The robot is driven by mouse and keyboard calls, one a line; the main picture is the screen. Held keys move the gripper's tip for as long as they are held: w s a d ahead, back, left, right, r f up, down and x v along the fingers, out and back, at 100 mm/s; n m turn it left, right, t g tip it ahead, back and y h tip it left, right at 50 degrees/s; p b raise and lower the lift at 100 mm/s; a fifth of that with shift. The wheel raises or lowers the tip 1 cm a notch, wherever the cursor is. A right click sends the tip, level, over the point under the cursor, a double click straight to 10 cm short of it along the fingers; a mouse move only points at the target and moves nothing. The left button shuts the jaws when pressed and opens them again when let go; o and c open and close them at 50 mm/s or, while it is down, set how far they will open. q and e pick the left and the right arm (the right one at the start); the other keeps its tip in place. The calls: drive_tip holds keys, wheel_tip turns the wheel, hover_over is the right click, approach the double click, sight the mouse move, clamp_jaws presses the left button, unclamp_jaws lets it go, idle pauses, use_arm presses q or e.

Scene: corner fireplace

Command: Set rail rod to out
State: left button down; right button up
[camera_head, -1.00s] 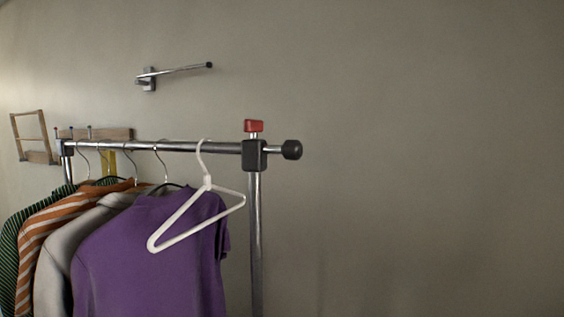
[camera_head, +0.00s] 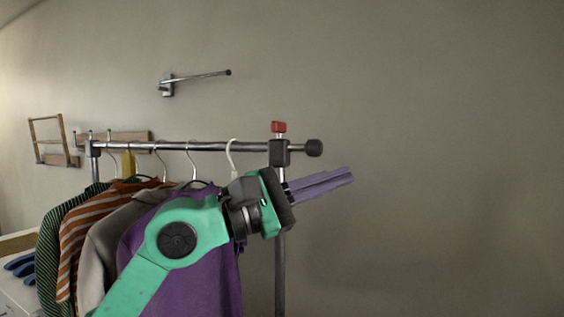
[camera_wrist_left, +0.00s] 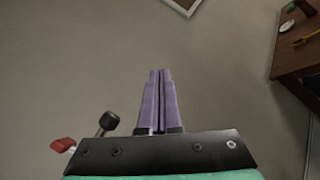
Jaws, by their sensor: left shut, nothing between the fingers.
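The rail rod (camera_head: 213,146) is a chrome bar running level across the top of the garment rack, with a black end knob (camera_head: 314,147) sticking out a little past the black corner clamp (camera_head: 279,153). A red lever (camera_head: 279,127) stands on top of the clamp. In the left wrist view the knob (camera_wrist_left: 108,120) and the red lever (camera_wrist_left: 63,145) show at lower left. My left gripper (camera_head: 350,175) is shut and empty, its purple fingers pointing right, just below and right of the knob and apart from it. It also shows in the left wrist view (camera_wrist_left: 160,74). My right gripper is not in view.
Several garments hang from the rod, including a purple shirt (camera_head: 148,225); a white hanger (camera_head: 232,152) is partly hidden by my left arm. A wall-mounted arm (camera_head: 200,77) and a wooden frame (camera_head: 48,140) are behind. The wall area right of the knob is clear.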

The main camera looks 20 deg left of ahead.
use_arm(q)
drive_tip(key=w+a+r+m+t+y, duration=0.1)
drive_tip(key=a+r+t+y, duration=0.1)
drive_tip(key=a+y, duration=0.3)
drive_tip(key=t+y, duration=0.2)
drive_tip(key=y, duration=0.4)
approach(299, 147)
drive_tip(key=p+x, duration=0.4)
drive_tip(key=x, duration=0.1)
drive_tip(key=shift+w+r, duration=0.1)
drive_tip(key=shift+w, duration=0.3)
drive_tip(key=shift+w+d+f, duration=0.15)
drive_tip(key=shift+w+f, duration=0.05)
drive_tip(key=shift+w, duration=0.2)
drive_tip(key=shift+s, duration=0.1)
